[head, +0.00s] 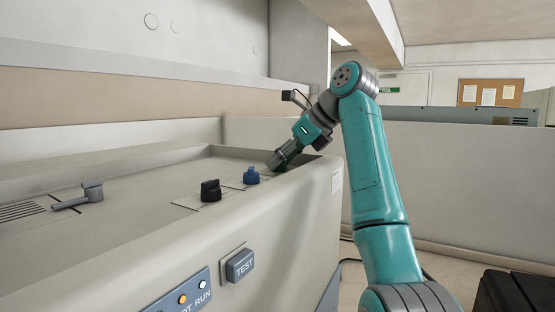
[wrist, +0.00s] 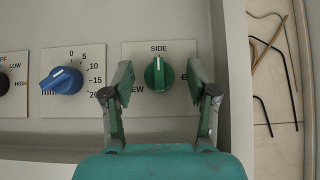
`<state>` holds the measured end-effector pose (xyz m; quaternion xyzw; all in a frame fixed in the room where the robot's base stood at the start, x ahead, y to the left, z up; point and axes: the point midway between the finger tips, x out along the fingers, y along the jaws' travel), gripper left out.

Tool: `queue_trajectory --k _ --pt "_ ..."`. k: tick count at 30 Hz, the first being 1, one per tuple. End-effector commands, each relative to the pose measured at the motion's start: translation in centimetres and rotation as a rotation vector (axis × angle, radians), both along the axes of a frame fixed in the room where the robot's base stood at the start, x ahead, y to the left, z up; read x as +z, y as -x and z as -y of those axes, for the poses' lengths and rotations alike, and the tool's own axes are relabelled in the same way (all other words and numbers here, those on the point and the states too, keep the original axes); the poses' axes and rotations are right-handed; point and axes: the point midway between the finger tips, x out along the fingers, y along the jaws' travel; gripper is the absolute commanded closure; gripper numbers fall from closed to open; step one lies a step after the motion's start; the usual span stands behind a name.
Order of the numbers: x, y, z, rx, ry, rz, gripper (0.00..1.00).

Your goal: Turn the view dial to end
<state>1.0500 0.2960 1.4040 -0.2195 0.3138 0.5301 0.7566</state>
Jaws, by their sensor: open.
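The view dial is a green knob (wrist: 159,73) on a pale plate in the wrist view. Its white pointer mark faces up toward the word SIDE. My gripper (wrist: 159,82) is open, with one finger on each side of the knob and a gap on both sides. The fingers partly cover the lettering left and right of the knob; "EW" shows at left and an "E" at right. In the head view my gripper (head: 277,162) points down at the panel's far right end and hides the green knob.
A blue timer knob (wrist: 62,79) stands left of the dial; it also shows in the head view (head: 251,175). A black knob (head: 210,190) and a grey lever (head: 85,194) are farther left. A raised rim borders the panel. Hex keys (wrist: 274,65) lie beyond the right edge.

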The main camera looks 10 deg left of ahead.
Motion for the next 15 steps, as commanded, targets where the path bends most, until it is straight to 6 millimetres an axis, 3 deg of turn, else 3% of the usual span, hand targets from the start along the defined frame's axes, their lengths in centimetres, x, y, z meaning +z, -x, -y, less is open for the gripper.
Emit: queue_trajectory --k 10,11,15 --pt "-0.27 0.02 -0.16 0.0 0.0 0.0 0.42" --pt "-0.26 0.02 -0.16 0.0 0.0 0.0 0.47" --pt "-0.25 0.02 -0.16 0.0 0.0 0.0 0.82"
